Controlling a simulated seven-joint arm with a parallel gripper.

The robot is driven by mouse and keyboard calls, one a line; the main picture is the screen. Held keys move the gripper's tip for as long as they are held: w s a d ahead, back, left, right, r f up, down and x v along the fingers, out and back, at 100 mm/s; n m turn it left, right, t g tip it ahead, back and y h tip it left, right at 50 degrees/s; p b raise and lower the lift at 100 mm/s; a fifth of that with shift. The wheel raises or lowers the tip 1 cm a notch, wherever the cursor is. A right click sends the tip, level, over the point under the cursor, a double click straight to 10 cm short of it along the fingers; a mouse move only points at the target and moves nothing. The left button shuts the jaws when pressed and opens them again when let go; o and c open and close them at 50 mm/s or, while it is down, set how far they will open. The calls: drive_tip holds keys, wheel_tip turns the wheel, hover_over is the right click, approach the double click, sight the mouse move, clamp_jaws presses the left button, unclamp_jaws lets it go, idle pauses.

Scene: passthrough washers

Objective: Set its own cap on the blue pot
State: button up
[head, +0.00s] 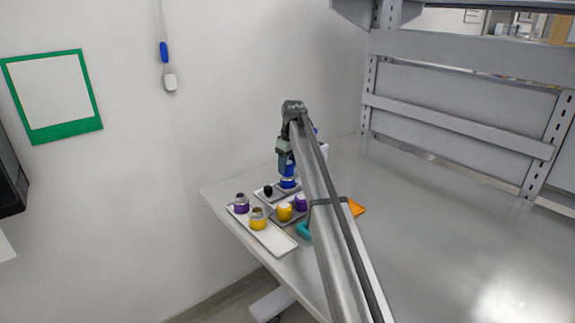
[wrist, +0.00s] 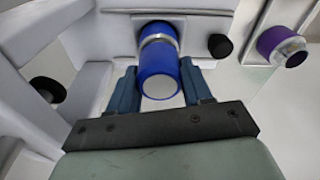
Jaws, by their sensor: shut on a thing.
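The blue pot (head: 288,183) stands upright at the back of the group on the table, with a silver neck. It also shows in the wrist view (wrist: 157,32). My gripper (head: 287,168) is above it, pointing down, its two blue fingers (wrist: 161,85) shut on a blue cap (wrist: 158,72) with a pale round end. In the wrist view the cap lines up with the pot, just over the silver neck. I cannot tell whether the cap is seated or slightly above it.
A white tray (head: 272,238) at the front left holds a purple pot (head: 241,204) and a yellow pot (head: 258,222). Yellow (head: 285,212) and purple (head: 300,203) caps sit beside it. A black knob (head: 268,190) is left of the blue pot. The table's right side is clear.

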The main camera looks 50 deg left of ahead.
drive_tip(key=o, duration=1.1)
drive_tip(key=shift+c, duration=0.2)
drive_tip(key=shift+o, duration=0.4)
drive_tip(key=o, duration=0.3)
drive_tip(key=shift+r, duration=4)
